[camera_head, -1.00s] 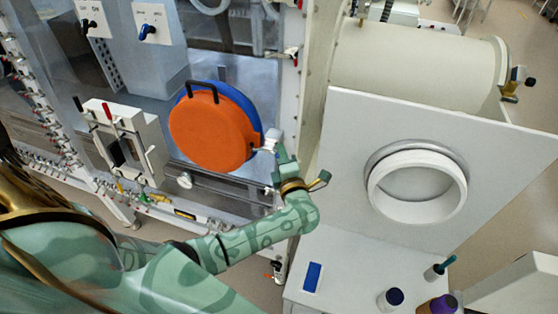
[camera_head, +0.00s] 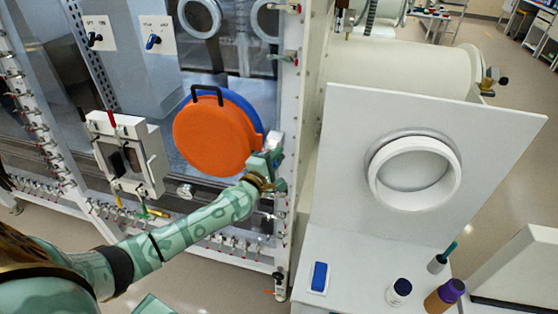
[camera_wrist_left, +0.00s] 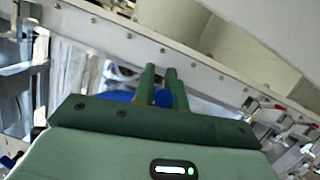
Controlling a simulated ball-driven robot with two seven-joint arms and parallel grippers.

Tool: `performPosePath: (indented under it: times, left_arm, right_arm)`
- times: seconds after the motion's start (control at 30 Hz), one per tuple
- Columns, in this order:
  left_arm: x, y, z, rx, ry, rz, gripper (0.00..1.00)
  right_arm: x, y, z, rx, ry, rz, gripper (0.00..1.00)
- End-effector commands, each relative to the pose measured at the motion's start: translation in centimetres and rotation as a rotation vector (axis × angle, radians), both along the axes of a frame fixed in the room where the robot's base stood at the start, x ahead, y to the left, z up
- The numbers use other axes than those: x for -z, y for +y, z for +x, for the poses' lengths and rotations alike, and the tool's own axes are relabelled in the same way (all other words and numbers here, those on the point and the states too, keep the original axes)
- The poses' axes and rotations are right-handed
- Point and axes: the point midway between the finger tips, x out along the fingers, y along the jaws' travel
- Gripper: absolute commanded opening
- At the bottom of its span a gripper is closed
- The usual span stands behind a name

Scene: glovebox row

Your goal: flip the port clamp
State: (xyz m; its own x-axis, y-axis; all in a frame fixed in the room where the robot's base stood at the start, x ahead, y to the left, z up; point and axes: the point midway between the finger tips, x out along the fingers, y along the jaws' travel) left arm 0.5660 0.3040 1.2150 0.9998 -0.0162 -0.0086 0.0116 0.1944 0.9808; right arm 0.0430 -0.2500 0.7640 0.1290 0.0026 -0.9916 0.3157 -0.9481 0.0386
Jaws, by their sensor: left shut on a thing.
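The round orange port cover (camera_head: 212,138) stands upright on the glovebox front, with a black handle (camera_head: 207,92) at its top. A blue disc (camera_head: 240,105) shows behind its right edge. The small pale port clamp (camera_head: 275,141) is at the cover's lower right edge, partly hidden by my gripper. My left gripper (camera_head: 266,160) is at this clamp and shut on it. In the left wrist view its two green fingers (camera_wrist_left: 162,85) are close together, with blue and a little orange behind them; the gripped part is hidden there. My right gripper is not in view.
A white panel with a round port ring (camera_head: 415,172) stands to the right. Below it a white bench holds a blue object (camera_head: 319,276) and bottles (camera_head: 445,294). A white framed unit (camera_head: 125,155) with a red handle is left of the cover. A white post (camera_head: 305,120) stands right of the clamp.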

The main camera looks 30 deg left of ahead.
Motion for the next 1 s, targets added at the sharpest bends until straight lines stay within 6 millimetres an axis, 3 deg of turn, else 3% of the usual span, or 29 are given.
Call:
performPosePath:
  times: [0.1, 0.3, 0.87, 0.9, 0.97, 1.0]
  left_arm:
    - [0.5, 0.3, -0.2, 0.062, -0.001, -0.004, 0.0]
    - [0.3, 0.4, -0.4, 0.129, -0.002, -0.013, 0.0]
    - [0.1, 0.4, -0.4, 0.158, -0.004, -0.016, 0.0]
    - [0.1, 0.4, -0.4, 0.158, -0.004, -0.016, 0.22]
    - [0.1, 0.4, -0.4, 0.158, -0.004, -0.017, 0.35]
    - [0.1, 0.4, -0.4, 0.158, -0.004, -0.017, 0.35]
  right_arm:
    - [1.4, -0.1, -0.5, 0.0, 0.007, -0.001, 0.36]
    - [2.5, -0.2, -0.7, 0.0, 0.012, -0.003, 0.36]
    - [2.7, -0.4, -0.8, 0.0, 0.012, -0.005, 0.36]
    - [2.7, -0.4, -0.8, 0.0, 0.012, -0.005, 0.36]
    - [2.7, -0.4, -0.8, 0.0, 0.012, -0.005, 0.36]
    - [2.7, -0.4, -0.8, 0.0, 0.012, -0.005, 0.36]
